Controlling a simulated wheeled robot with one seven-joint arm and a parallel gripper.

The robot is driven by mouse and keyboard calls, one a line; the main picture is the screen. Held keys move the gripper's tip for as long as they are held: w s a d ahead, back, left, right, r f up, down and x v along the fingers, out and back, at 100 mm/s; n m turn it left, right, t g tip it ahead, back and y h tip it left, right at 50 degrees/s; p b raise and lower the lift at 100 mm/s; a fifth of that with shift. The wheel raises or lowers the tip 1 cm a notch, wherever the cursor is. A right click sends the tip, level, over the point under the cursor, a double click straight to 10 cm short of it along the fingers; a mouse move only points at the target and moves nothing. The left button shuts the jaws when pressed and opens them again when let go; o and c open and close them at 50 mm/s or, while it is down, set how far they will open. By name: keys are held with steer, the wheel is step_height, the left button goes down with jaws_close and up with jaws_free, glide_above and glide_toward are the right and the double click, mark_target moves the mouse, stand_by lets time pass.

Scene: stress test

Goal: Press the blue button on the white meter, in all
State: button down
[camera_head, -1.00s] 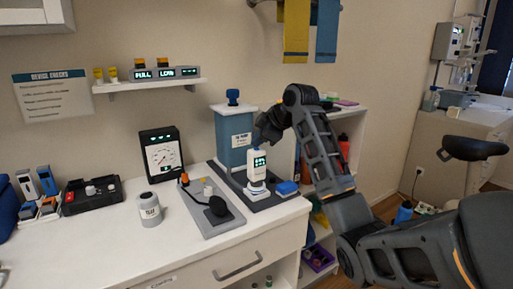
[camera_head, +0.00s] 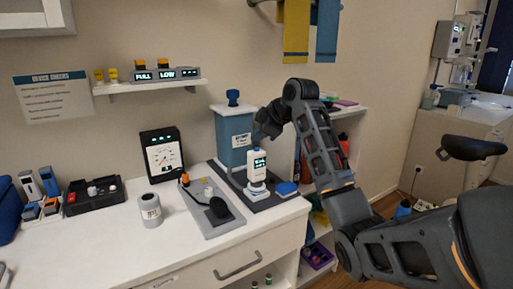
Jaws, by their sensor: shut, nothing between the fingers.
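The white meter (camera_head: 257,167) stands upright on a round white base on a dark mat near the counter's right end. Its small dark screen with lit green characters faces me. My gripper (camera_head: 262,139) is just above the top of the meter, reaching in from the right. Its fingers are dark and shut with nothing between them. I cannot tell whether the fingertips touch the meter's top.
A blue-grey bin (camera_head: 233,135) stands right behind the meter. The front counter is clear.

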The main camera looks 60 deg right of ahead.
step_height(320, 180, up, 5)
steer(key=p, duration=0.3)
steer(key=shift+f, duration=0.2)
stand_by(0.7)
